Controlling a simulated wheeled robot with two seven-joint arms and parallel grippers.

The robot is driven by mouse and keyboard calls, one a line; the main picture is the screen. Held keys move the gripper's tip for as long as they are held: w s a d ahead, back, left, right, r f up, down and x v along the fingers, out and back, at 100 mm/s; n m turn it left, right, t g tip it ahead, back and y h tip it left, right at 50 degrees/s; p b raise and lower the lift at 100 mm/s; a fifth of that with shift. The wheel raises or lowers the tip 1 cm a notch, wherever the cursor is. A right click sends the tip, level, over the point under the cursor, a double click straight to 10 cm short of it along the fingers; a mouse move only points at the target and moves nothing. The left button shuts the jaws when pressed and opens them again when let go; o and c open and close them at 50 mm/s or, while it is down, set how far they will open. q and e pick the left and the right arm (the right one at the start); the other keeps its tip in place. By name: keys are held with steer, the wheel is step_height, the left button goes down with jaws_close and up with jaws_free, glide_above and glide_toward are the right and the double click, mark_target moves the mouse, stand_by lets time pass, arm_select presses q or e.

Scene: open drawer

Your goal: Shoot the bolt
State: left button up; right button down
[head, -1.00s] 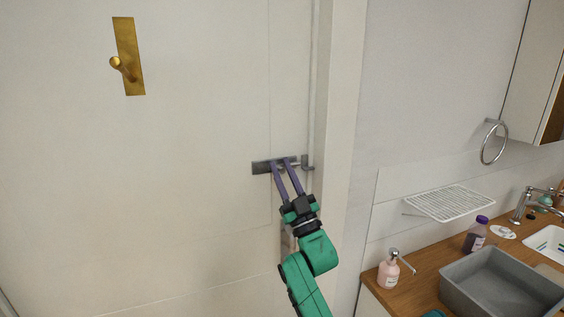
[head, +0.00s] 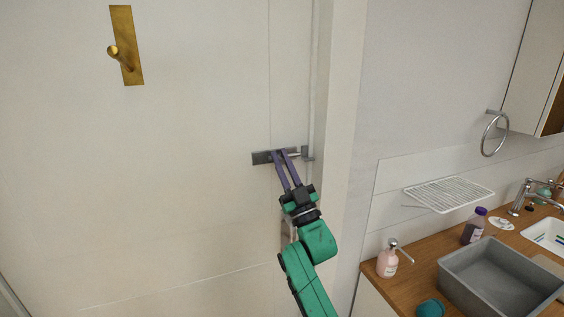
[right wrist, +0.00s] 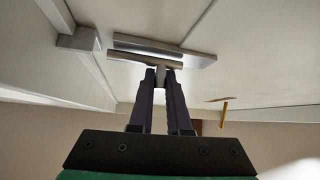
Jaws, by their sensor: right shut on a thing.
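The bolt's grey metal plate (head: 261,158) is on the white door near its right edge, level with a keeper (head: 307,153) on the frame. In the right wrist view the bolt's rod (right wrist: 130,57) lies across its plate, with the keeper (right wrist: 80,40) at the left. My right gripper (head: 279,152) reaches up to the bolt from below. Its purple fingers are shut on the bolt's small knob (right wrist: 161,75). My left gripper is not in view.
A brass handle (head: 125,52) is higher on the door. At the right, a wooden counter (head: 405,280) holds a soap bottle (head: 387,263), a purple-capped bottle (head: 474,226) and a grey basin (head: 500,282). A white rack (head: 448,194) and a towel ring (head: 494,134) are on the wall.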

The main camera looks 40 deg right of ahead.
steer(key=shift+d+f, duration=0.1)
stand_by(0.8)
steer(key=d, duration=0.1)
steer(key=s+d+b, duration=0.1)
steer(key=d, duration=0.1)
steer(key=shift+d, duration=0.1)
steer(key=c, duration=1.2)
jaws_free()
steer(key=shift+o, duration=0.2)
steer(key=shift+s+d, duration=0.1)
steer(key=shift+s, duration=0.05)
